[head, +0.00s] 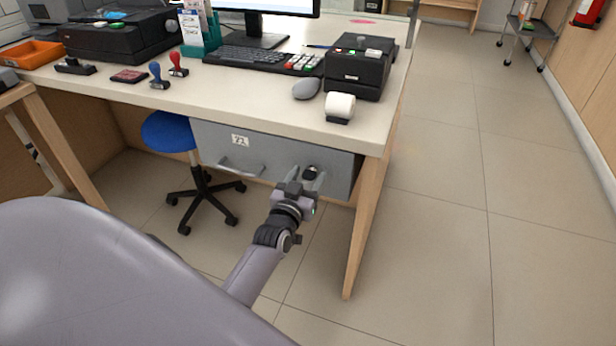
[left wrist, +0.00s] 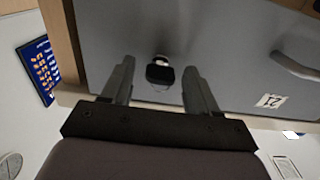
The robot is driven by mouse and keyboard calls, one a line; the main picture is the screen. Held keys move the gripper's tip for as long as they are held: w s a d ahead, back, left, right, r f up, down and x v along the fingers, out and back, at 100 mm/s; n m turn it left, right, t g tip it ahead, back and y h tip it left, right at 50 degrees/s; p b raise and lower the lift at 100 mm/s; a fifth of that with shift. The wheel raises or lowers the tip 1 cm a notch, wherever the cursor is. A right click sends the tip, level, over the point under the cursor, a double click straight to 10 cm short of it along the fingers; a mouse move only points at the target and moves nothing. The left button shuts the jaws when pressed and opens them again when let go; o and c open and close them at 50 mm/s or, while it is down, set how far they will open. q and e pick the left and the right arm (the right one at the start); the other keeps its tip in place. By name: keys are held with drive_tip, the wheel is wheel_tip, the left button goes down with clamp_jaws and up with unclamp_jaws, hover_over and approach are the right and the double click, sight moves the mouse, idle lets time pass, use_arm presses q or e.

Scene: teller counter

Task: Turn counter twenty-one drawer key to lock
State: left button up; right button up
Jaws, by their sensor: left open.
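The grey drawer (head: 215,140) hangs under the counter, with a label (head: 240,140) that reads 21 in the left wrist view (left wrist: 270,100). A bar handle (head: 240,168) is on its front. The key (head: 311,173) with a dark head sits in the lock on the drawer front, and it also shows in the left wrist view (left wrist: 160,72). My left gripper (head: 307,180) is open in front of the key. In the left wrist view its fingers (left wrist: 158,85) stand on either side of the key head, apart from it. My right gripper is not in view.
A wooden counter leg (head: 365,220) stands right of the drawer. A blue-seated stool (head: 170,132) is under the counter at left.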

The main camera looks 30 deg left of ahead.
use_arm(q)
drive_tip(key=shift+c, duration=0.3)
drive_tip(key=c, duration=1)
drive_tip(key=shift+n, duration=0.3)
drive_tip(key=n+p, duration=0.1)
drive_tip(key=n, duration=0.2)
drive_tip(key=shift+r, duration=0.1)
drive_tip(key=n, duration=0.4)
drive_tip(key=shift+p, duration=0.35)
drive_tip(key=n, duration=0.5)
drive_tip(key=n+b, duration=0.1)
drive_tip(key=n, duration=0.4)
